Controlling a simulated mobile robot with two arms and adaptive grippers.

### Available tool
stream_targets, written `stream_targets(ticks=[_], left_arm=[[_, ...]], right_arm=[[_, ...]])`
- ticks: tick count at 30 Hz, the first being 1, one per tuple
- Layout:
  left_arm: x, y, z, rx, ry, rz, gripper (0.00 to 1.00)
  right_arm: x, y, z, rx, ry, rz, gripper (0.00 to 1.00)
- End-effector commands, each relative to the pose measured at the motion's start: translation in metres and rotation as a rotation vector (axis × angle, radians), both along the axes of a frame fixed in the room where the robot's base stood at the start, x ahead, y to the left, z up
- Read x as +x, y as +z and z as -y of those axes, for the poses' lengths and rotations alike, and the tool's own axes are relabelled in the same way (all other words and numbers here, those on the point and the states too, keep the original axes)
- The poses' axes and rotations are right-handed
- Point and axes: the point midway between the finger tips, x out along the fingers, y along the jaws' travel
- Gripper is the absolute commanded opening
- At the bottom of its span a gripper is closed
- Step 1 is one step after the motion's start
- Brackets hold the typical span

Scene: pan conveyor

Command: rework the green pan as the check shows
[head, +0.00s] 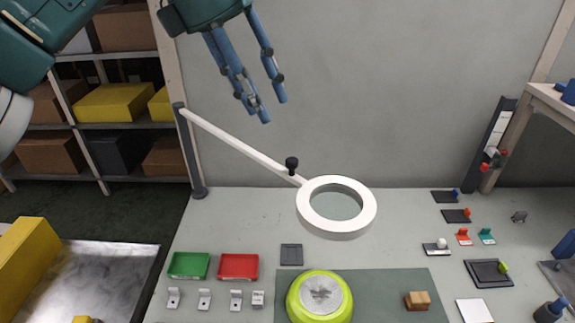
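The green pan (295,303) is a round lime-green piece with a grey disc in its middle. It lies on the left part of a grey-green mat (378,290), at the bottom of the head view, and its lower edge is cut off. My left gripper (270,107) hangs high in front of the grey wall, fingers pointing down and apart, with nothing between them. It is well above the table and far from the pan. My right gripper does not show. I cannot make out a check result.
A white ring magnifier (368,211) on an arm stands behind the pan. A green tray (188,265), a red tray (238,267) and several small white brackets sit left. A wooden block (417,300) lies on the mat. Small coloured parts and dark plates (490,273) fill the right.

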Motion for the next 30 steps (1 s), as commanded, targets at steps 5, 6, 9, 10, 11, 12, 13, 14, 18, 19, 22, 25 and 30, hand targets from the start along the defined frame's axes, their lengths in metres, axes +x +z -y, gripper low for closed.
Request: stream_targets(ticks=[5, 6, 9, 10, 11, 12, 13, 14, 18, 19, 22, 25, 30], left_arm=[[0.0, -0.014, 0.003, 0.002, 0.0, -0.001, 0.37], [0.0, -0.017, 0.005, 0.002, 0.0, -0.001, 0.37], [-0.001, -0.033, 0.011, 0.002, -0.003, -0.002, 0.37], [0.0, -0.038, 0.013, 0.002, -0.003, -0.002, 0.37], [0.0, -0.043, 0.015, 0.003, -0.002, -0.002, 0.37], [0.0, -0.051, 0.018, 0.003, -0.001, -0.003, 0.37], [0.0, -0.056, 0.02, 0.003, -0.001, -0.003, 0.37], [0.0, -0.061, 0.023, 0.002, -0.002, -0.001, 0.37], [-0.001, -0.083, 0.032, 0.001, -0.001, -0.003, 0.37], [0.0, -0.087, 0.034, 0.001, -0.001, -0.002, 0.37], [0.0, -0.096, 0.038, 0.001, 0.001, 0.0, 0.37], [0.0, -0.103, 0.04, 0.001, 0.0, -0.001, 0.37], [0.0, -0.105, 0.042, 0.0, 0.0, 0.0, 0.37]], right_arm=[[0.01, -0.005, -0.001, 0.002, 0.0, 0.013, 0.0], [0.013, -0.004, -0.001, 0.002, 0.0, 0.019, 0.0], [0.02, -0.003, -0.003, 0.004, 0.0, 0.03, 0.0], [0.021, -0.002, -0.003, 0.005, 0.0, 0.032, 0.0], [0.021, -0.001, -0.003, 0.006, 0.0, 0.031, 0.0], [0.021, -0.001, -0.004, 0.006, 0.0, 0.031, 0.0], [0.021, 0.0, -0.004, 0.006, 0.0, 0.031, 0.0], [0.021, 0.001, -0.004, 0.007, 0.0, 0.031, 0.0], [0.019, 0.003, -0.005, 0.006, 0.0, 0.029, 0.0], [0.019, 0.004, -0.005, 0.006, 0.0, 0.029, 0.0], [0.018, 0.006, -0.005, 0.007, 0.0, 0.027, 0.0], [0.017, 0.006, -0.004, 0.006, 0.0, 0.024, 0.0], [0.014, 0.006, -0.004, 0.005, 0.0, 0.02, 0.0]])
